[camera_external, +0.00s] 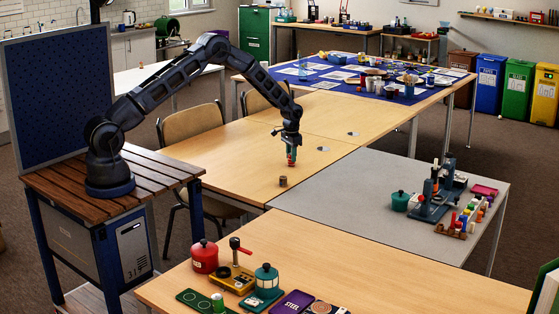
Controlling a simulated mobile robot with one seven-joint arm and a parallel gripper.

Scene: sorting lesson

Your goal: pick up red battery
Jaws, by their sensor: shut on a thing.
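My gripper (291,151) points straight down over the wooden table (235,170) in the middle of the view. It is shut on a small upright thing with a red lower part, which I take to be the red battery (291,161). Its upper part is hidden between the fingers. The view is too small to tell whether the battery's lower end touches the table or hangs just above it.
A small brown cylinder (283,181) stands just in front of my gripper. Flat grey discs (323,149) lie to the right. A grey table (375,185) at right carries a teal pot (400,201) and a blue device (430,205). Chairs (192,123) stand behind the wooden table.

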